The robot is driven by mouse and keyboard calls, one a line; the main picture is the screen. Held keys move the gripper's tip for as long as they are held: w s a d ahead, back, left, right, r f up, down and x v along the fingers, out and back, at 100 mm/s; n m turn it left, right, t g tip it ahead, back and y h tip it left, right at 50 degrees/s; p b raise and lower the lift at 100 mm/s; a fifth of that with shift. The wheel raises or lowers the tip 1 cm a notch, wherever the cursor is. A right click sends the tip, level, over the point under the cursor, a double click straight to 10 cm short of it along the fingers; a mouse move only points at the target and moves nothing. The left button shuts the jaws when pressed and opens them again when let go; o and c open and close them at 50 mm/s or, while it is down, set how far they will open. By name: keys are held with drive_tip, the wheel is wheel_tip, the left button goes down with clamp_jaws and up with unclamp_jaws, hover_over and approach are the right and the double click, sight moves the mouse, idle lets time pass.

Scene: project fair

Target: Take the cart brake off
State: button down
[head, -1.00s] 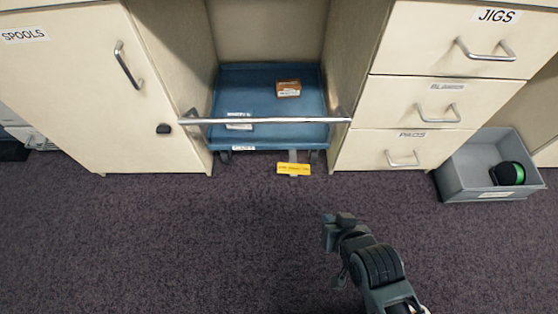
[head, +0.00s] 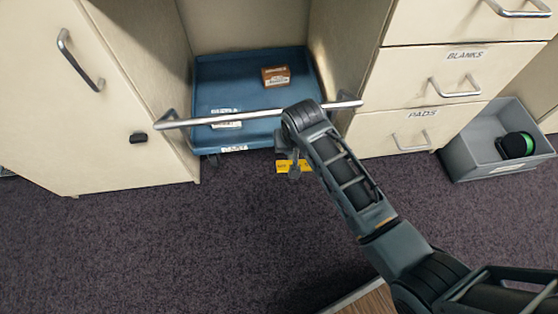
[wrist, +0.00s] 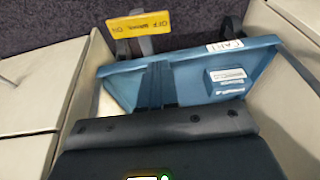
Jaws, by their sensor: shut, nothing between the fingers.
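The blue cart (head: 215,75) stands in the bay between the cabinets; its tray rim also shows in the wrist view (wrist: 190,62). A yellow brake label (head: 282,167) is low at the cart's front, partly hidden by my gripper in the head view. In the wrist view the yellow label (wrist: 138,25) reads OFF, BRAKE, ON, with a grey lever (wrist: 146,46) beside it. My gripper (head: 294,172) is shut and empty, pointing down at the label in the head view. Its fingers (wrist: 155,82) overlap the cart in the wrist view. I cannot tell whether they touch anything.
A metal bar (head: 250,116) crosses the bay above the cart's front, close to my arm. Cabinet (head: 90,120) and drawers (head: 405,130) flank the bay. A grey bin (head: 470,155) with a dark and green object stands at right. The carpet in front is clear.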

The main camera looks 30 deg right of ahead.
drive_tip(key=shift+f, duration=0.1)
drive_tip(key=b, duration=0.7)
hover_over(279, 166)
drive_tip(key=s+d, duration=0.1)
wheel_tip(279, 166, down, 12)
drive_tip(key=shift+d+r, duration=0.1)
drive_tip(key=shift+f, duration=0.75)
drive_tip(key=shift+a, duration=0.2)
drive_tip(key=shift+w+a+f+h, duration=0.2)
drive_tip(key=shift+a+h, duration=0.15)
drive_tip(key=shift+h, duration=0.15)
drive_tip(key=shift+a+f, duration=0.3)
drive_tip(key=shift+f, duration=0.35)
drive_tip(key=shift+r, duration=0.1)
